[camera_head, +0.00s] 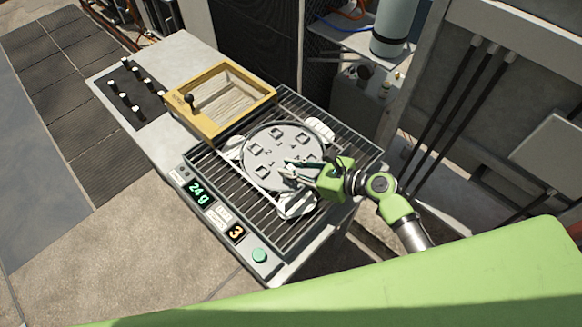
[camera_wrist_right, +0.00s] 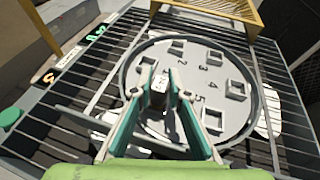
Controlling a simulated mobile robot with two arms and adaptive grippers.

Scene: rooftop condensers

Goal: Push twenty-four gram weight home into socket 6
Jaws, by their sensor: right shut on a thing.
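My right gripper (camera_head: 287,172) reaches in from the right over the round grey disc (camera_head: 262,166). Its green fingers (camera_wrist_right: 157,82) are shut on a small pale block, the weight (camera_wrist_right: 159,84), at the disc's near side. The disc also shows in the right wrist view (camera_wrist_right: 243,118), with square sockets and the numbers 2, 3, 4 and 5 readable. The number 6 is not readable; the fingers cover that part of the disc. How deep the weight sits in a socket, I cannot tell. My left gripper is not in view.
The disc lies on a metal grate (camera_head: 228,186). A yellow-framed box (camera_head: 240,122) with a black knob stands behind it. A panel has a green "24 g" display (camera_head: 198,194), an orange "3" display (camera_head: 236,233) and a green button (camera_head: 259,255). A black pad (camera_head: 133,92) holds several white-topped pegs.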

